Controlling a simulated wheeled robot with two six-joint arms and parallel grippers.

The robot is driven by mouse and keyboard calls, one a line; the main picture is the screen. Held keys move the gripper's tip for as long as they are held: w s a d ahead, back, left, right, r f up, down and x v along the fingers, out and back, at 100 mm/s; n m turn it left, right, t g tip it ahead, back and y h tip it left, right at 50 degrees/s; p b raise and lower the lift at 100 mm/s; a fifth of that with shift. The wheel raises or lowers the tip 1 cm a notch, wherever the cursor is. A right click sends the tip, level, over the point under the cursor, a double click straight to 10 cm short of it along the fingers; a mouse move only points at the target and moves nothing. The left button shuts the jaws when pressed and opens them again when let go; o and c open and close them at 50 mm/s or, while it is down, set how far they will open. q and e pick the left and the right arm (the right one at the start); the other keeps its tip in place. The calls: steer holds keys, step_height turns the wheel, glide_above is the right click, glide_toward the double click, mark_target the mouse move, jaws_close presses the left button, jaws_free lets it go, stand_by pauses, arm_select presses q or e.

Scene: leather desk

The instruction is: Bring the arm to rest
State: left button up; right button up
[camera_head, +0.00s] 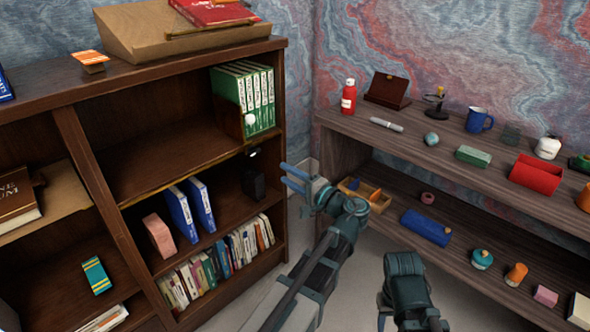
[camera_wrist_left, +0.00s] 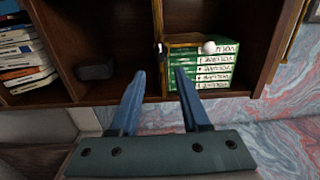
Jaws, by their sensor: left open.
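My left arm reaches up from the bottom middle of the head view. Its gripper (camera_head: 285,178) is in front of the right end of the dark bookcase (camera_head: 280,120). In the left wrist view the two blue fingers of the gripper (camera_wrist_left: 160,75) stand apart with nothing between them. They point toward the bookcase and appear clear of it. Part of my right arm shows at the bottom of the head view, but I see no right fingertips.
Green volumes (camera_head: 245,92) with a bookend (camera_head: 228,118) stand on the upper shelf, and two blue binders (camera_head: 190,206) stand below. A black object (camera_head: 253,184) sits near my left gripper. A two-level wooden shelf unit (camera_head: 440,187) with small items is at the right.

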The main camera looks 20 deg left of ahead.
arm_select(q)
steer(key=s+d+f+n+g+h, duration=0.1)
steer(key=s+d+f+g+h, duration=0.1)
steer(key=s+d+f+h, duration=0.35)
steer(key=s+d+f+g+h, duration=0.1)
steer(key=s+d+f+h, duration=0.15)
steer(key=f, duration=0.65)
steer(key=s+d+f+g+h, duration=0.2)
steer(key=s+d+f+h, duration=0.2)
steer(key=s+d, duration=0.25)
steer(key=s+d+f+g+h, duration=0.2)
steer(key=s+d+f+h, duration=0.1)
steer(key=s+d, duration=0.4)
step_height(320, 180, up, 35)
steer(key=w+d+p, duration=0.1)
steer(key=p, duration=3.4)
steer(key=shift+w+d, duration=0.15)
